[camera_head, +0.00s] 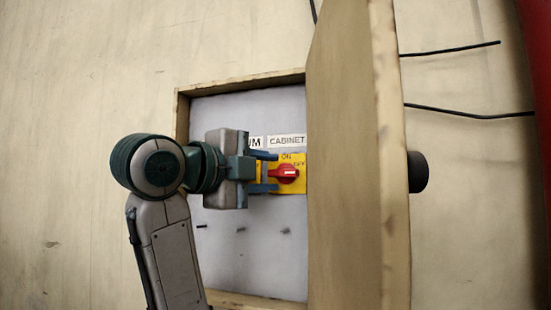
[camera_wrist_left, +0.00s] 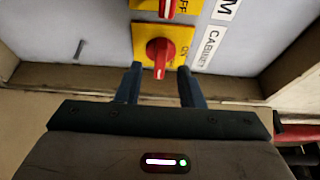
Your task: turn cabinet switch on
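The cabinet switch is a red rotary knob (camera_head: 287,174) on a yellow plate (camera_head: 291,187), under the CABINET label (camera_head: 286,141). ON and OFF are printed on the plate; which one the knob points at is hard to tell. In the left wrist view the red knob (camera_wrist_left: 159,50) sits ahead of the fingers, roughly between their lines. My left gripper (camera_head: 266,172) is open and empty, its two fingers just left of the knob in the head view. It also shows in the left wrist view (camera_wrist_left: 160,86). Contact with the knob is not clear. My right gripper is not in view.
A wooden box (camera_head: 240,85) frames the grey panel (camera_head: 265,268); its open door (camera_head: 345,160) stands close right of the switch. A black knob (camera_head: 418,172) and cables (camera_head: 465,112) lie right of the door.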

